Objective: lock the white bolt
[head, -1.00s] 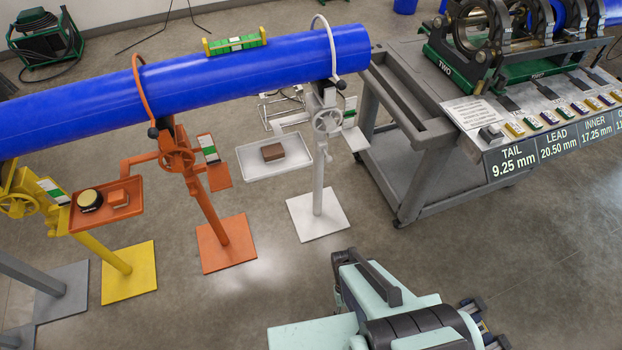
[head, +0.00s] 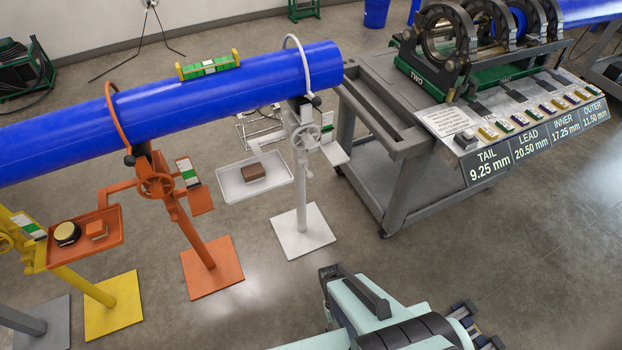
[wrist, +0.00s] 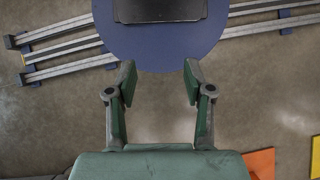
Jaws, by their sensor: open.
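The white stand (head: 300,175) holds the right end of the blue pipe (head: 200,100), with a white hoop (head: 300,62) over the pipe. A dark knob (head: 316,101) sits at the hoop's lower right end, and a white handwheel (head: 306,137) is below. The bolt itself is too small to tell apart from these parts. In the wrist view my gripper (wrist: 159,70) is open and empty, with its two green-padded fingers apart above the floor. It touches no part of the white stand. In the head view my arm is at the bottom, and the fingers cannot be made out.
A white tray (head: 230,190) with a brown block (head: 253,172) stands beside the white stand. The orange stand (head: 197,235) and yellow stand (head: 85,290) are to the left. A grey cart (head: 395,180) stands right. A green level (head: 208,65) lies on the pipe.

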